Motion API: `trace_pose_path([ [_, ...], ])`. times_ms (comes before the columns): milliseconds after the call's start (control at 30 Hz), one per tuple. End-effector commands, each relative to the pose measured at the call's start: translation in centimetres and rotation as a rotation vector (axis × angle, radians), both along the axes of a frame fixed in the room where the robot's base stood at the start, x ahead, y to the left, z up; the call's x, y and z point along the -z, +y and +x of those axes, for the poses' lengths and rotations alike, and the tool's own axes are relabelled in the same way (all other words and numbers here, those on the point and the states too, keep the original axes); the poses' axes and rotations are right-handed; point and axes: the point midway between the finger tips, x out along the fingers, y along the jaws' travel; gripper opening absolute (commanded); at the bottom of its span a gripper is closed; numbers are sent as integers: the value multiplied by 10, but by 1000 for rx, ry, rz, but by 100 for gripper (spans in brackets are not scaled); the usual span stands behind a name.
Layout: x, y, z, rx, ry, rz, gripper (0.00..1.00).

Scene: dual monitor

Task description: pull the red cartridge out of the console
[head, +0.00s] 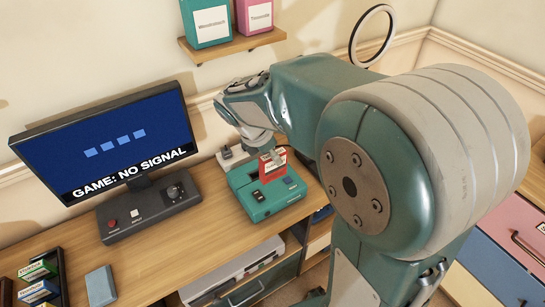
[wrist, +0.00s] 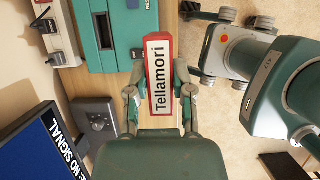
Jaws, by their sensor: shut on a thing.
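The red cartridge (head: 273,164) has a white label that reads "Tellamori" in the wrist view (wrist: 159,75). My gripper (wrist: 161,92) is shut on it, with one finger on each side. In the head view my gripper (head: 271,150) holds it over the teal console (head: 262,197), which stands on the desk. In the wrist view the console (wrist: 107,58) shows a dark, empty slot, and the cartridge is beside that slot, apart from it.
A monitor (head: 104,139) reading "GAME: NO SIGNAL" stands left on the desk (head: 160,243), above a control box (head: 148,208) with a red button and a knob. A cartridge rack (head: 43,280) and a grey-blue box (head: 100,286) are front left. A wall shelf (head: 233,46) is above.

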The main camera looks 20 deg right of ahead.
Motion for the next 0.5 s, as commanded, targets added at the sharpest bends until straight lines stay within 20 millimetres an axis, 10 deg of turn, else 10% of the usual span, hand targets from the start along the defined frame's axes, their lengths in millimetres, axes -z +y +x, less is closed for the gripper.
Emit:
trace_pose_path([
  [500, -17, 0, 0, 0, 0, 1, 0],
])
